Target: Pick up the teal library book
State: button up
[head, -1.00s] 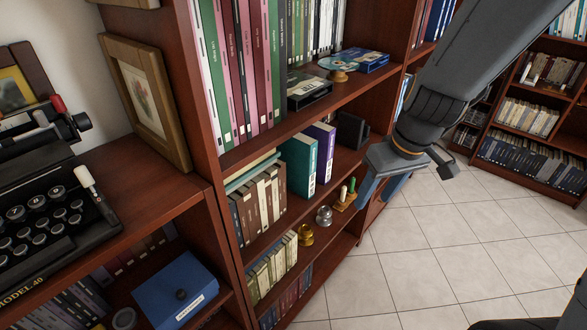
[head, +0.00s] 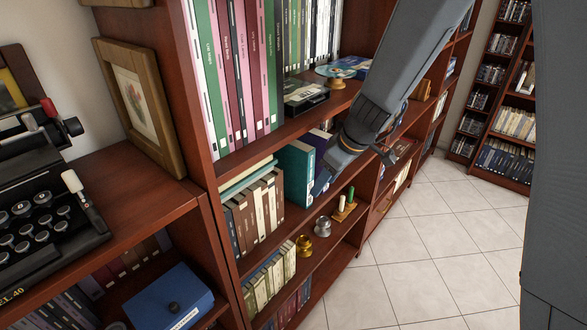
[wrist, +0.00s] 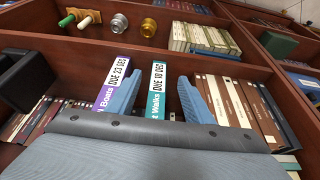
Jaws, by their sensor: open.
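The teal book (head: 294,168) stands upright on the middle shelf, at the right end of a row of brown books. In the wrist view its spine label (wrist: 157,78) reads "DUE 10 DEC". My gripper (head: 321,183) is open and empty, at the front of the shelf near the teal book. In the wrist view my fingers (wrist: 160,77) appear on either side of the teal spine. One overlaps the gap toward the purple book (wrist: 111,85), the other the gap toward the brown books. I cannot tell how deep the fingertips reach.
Brown books (wrist: 238,102) stand close on one side of the teal book, and the purple book on the other. A black object (wrist: 22,80) stands further along. A shelf board with a gold bell-like object (head: 304,245) and a silver one (head: 322,226) lies below.

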aim_at(311, 170)
jog(key=w+a+p, duration=0.1)
jog(key=a, duration=0.1)
jog(key=w+a+p, duration=0.2)
jog(key=shift+w+a, duration=0.15)
jog(key=shift+a, duration=0.05)
jog(key=shift+w+a+f, duration=0.1)
jog(key=shift+w+f, duration=0.05)
jog(key=shift+f, duration=0.45)
grip_shut()
